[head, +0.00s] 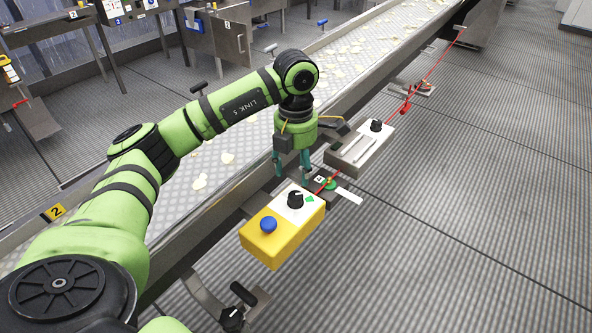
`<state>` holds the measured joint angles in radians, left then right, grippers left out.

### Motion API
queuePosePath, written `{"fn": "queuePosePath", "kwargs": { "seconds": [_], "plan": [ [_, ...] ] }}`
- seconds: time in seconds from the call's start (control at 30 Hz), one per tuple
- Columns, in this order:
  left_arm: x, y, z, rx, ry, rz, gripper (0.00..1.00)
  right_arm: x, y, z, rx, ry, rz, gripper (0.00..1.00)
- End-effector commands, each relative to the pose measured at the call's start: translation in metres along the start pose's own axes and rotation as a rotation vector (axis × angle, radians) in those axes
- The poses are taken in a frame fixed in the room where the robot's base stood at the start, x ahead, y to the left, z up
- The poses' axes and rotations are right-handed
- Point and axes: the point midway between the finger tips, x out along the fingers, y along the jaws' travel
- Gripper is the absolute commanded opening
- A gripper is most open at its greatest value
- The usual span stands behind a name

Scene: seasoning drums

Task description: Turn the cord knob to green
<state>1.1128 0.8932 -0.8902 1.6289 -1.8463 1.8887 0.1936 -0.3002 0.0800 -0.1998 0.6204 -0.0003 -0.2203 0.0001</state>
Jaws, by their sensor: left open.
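A red pull cord (433,72) runs along the conveyor's side down to a small green, red and yellow fitting (330,183) beside a plate marked 4. A yellow box (283,235) carries a blue button (268,224) and a black knob (295,199) on a white panel, with a green patch (309,199) right of the knob. I cannot tell which part is the cord knob. My left gripper (292,172) points down, open and empty, above and behind the yellow box, apart from the black knob. My right gripper is out of view.
A grey box (358,148) with another black knob (376,125) stands behind the fitting, close to the gripper. The conveyor (215,205) with pale flakes runs diagonally behind. A black handle (243,293) juts out at the front. The ribbed floor (460,220) at right is clear.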

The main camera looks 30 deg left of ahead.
Motion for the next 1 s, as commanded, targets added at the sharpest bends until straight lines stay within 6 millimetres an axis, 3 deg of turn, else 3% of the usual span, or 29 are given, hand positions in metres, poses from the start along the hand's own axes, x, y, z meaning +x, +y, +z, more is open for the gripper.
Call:
{"fn": "queuePosePath", "kwargs": {
  "seconds": [0.53, 0.93, 0.97, 1.0],
  "plan": [
    [0.074, 0.000, -0.005, 0.057, 0.003, 0.000, 0.57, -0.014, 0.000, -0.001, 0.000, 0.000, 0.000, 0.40],
    [0.086, 0.000, -0.004, 0.058, 0.000, 0.002, 0.57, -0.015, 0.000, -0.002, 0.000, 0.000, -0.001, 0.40],
    [0.086, 0.000, -0.004, 0.058, 0.000, 0.002, 0.53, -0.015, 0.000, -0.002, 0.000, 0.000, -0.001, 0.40],
    [0.086, 0.000, -0.004, 0.058, 0.000, 0.002, 0.37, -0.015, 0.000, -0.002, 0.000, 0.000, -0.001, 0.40]
  ]
}}
